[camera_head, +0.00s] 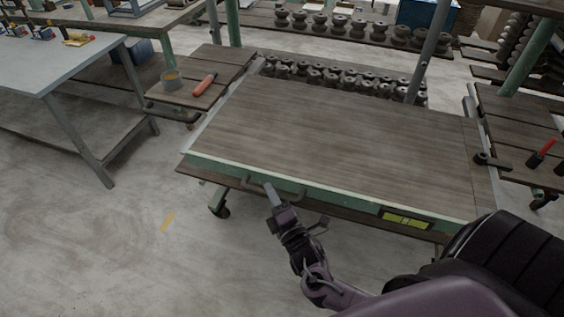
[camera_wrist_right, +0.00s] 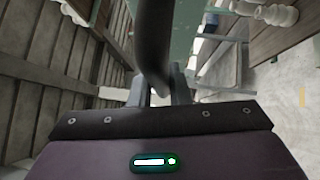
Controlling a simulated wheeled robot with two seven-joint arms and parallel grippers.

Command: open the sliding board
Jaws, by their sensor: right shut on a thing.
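The sliding board (camera_head: 330,135) is a wide brown wooden top with a pale front edge, lying over a green-framed cart. A grey bar handle (camera_head: 285,193) sits on its green front face, left of the middle. In the right wrist view the dark handle (camera_wrist_right: 152,50) runs down between the fingers of my gripper (camera_wrist_right: 172,90). The fingertips are partly hidden behind the handle and the gripper body. My left gripper is not in view.
Rows of dark clay pieces (camera_head: 340,78) show behind the board's far edge. A grey table (camera_head: 60,60) stands farther left. The floor (camera_head: 130,250) in front is clear.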

